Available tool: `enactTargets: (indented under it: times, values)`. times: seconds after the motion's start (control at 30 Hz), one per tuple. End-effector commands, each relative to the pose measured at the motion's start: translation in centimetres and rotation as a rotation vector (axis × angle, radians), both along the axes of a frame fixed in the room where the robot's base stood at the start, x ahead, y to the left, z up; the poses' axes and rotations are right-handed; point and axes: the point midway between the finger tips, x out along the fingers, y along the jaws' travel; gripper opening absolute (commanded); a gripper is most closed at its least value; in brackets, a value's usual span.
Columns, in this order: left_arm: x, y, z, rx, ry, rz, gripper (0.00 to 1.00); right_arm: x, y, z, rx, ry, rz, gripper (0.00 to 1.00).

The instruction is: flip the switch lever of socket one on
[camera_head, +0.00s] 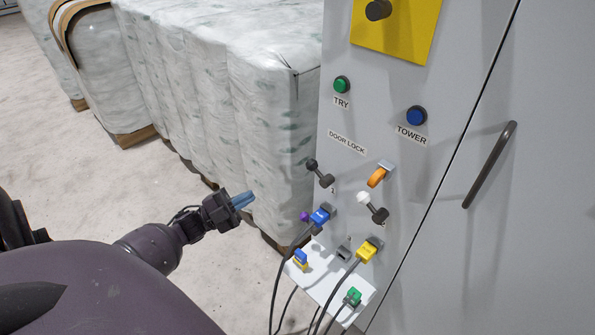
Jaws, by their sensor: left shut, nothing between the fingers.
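The grey cabinet panel (350,110) carries two dark switch levers. The left switch lever (320,173) sits above a blue plug (320,216) and points down to the right. A tiny mark beside it may be a "1", but it is too small to be sure. The other switch lever (379,214), with a white part at its upper end, also slants down to the right, above a yellow plug (367,250). My left gripper (243,200) is shut and empty, with pale blue fingers pointing right. It is left of the panel, apart from both levers. My right gripper is out of view.
Green (341,84) and blue (416,115) buttons are above. A white shelf (322,284) below holds loose plugs with hanging black cables.

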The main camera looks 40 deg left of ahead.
Motion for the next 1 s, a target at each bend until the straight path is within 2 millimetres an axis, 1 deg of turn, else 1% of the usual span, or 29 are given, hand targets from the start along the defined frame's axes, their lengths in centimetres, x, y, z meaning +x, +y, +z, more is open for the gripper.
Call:
enactTargets:
  times: [0.23,0.37,0.47,0.7,1.0]
  values:
    - [0.1,-0.1,0.1,-0.001,0.001,0.001,0.00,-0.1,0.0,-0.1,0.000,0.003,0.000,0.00]
    - [0.9,-0.6,0.5,-0.001,-0.001,0.001,0.00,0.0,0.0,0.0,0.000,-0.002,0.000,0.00]
    - [1.9,-1.2,1.0,-0.001,-0.002,0.000,0.00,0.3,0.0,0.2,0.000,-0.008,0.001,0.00]
    - [5.2,-3.4,2.6,-0.001,-0.002,0.000,0.00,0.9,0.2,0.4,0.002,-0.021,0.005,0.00]
    - [9.0,-5.8,4.3,-0.001,0.000,0.000,0.00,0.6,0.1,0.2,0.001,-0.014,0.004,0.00]
